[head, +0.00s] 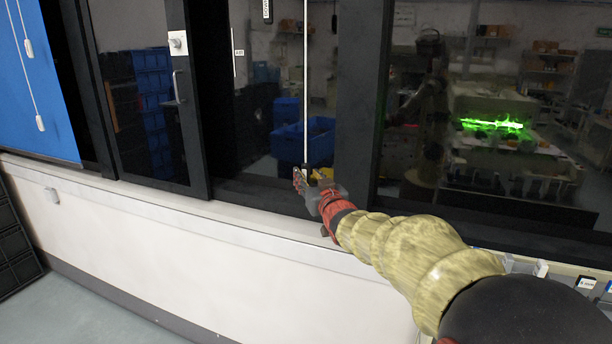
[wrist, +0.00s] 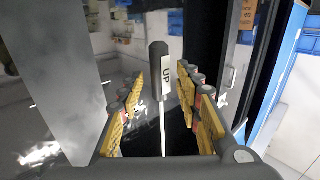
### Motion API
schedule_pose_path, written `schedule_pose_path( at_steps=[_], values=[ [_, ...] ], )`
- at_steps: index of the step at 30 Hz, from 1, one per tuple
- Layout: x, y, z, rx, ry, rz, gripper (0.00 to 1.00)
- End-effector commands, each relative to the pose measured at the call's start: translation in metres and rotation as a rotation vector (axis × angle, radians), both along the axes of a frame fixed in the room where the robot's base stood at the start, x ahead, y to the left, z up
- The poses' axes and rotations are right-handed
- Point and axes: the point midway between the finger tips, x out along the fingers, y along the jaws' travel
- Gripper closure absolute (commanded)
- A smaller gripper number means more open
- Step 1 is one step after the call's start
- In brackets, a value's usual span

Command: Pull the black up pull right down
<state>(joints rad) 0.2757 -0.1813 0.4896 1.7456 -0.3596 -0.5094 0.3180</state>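The black up pull (wrist: 158,75) shows in the wrist view as a dark handle with a white "UP" label, on a thin pale cord (wrist: 162,130). It lies between the two yellow-padded fingers of my gripper (wrist: 162,88), with a gap on each side. The fingers are open. In the head view my gripper (head: 308,178) is at the lower end of a long white cord (head: 305,85) in front of the dark window. The pull itself is mostly hidden there by my gripper.
Another black labelled pull (head: 267,10) hangs higher up, to the left of the cord. Dark window frame posts (head: 358,90) stand close on the right. A white sill (head: 150,203) runs below. A blue blind (head: 45,90) with white pulls is at far left.

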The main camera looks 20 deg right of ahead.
Motion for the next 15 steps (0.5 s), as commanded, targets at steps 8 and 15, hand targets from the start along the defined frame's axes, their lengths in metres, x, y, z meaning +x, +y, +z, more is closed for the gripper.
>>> schedule_pose_path(
  at_steps=[8,15],
  values=[
    [-0.054,0.005,0.001,-0.001,0.0,-0.001,0.66],
    [-0.087,0.008,-0.001,-0.001,0.002,-0.001,0.66]
  ],
)
